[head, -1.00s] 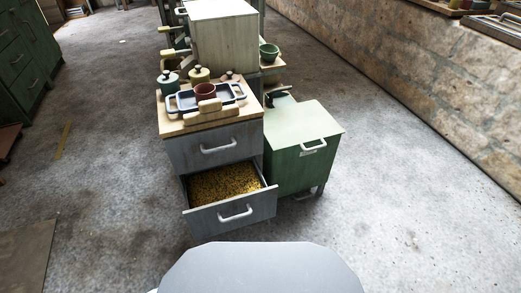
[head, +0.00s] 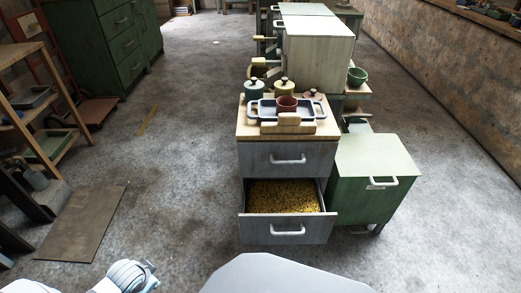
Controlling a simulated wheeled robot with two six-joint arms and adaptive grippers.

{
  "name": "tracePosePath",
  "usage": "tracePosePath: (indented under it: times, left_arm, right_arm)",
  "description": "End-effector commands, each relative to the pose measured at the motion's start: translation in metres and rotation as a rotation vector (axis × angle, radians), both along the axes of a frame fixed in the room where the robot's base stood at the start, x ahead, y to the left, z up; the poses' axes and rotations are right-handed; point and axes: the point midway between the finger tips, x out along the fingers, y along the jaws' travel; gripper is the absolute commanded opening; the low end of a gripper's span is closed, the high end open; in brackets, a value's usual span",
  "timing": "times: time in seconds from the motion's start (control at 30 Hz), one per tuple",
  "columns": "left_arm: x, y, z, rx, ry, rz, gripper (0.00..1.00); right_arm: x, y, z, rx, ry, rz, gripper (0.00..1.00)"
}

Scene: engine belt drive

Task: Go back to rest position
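Neither of my grippers shows in the head view. A white and light blue part of my own arm (head: 128,276) shows at the bottom left edge, with no fingers visible. Ahead stands a grey drawer cabinet (head: 260,160) with a wooden top. Its lower drawer (head: 272,231) is pulled open and full of small yellow pieces. Its upper drawer is closed. On the top are a blue-grey tray (head: 256,109), a red-brown cup (head: 287,103), lidded pots (head: 254,87) and a wooden block piece (head: 287,123).
A green cabinet (head: 375,185) stands right of the drawers, with a green bowl (head: 357,76) behind it. A wooden shelf rack (head: 60,100) and a dark floor mat (head: 83,222) are at left. A stone wall runs along the right. Bare floor lies between.

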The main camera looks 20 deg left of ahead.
Motion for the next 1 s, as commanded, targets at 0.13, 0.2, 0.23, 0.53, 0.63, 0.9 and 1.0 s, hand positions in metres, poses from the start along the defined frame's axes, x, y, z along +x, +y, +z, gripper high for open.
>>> tracePosePath:
  times: [0.13,0.2,0.23,0.53,0.63,0.9,1.0]
  left_arm:
    - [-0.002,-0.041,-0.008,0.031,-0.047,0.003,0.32]
    - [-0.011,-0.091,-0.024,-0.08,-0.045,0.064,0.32]
    - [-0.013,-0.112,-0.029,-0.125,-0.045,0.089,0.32]
    - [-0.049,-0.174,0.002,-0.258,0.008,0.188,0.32]
    - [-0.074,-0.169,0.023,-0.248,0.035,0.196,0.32]
    - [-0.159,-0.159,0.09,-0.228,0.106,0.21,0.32]
    - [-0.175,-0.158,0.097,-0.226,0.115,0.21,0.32]
  right_arm:
    - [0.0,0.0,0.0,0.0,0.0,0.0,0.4]
    - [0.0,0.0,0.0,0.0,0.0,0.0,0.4]
    - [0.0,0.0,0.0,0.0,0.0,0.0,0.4]
    - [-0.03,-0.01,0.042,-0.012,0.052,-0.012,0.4]
    - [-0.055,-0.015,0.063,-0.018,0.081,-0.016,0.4]
    - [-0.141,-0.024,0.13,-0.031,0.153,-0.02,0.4]
    - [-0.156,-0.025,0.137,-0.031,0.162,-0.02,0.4]
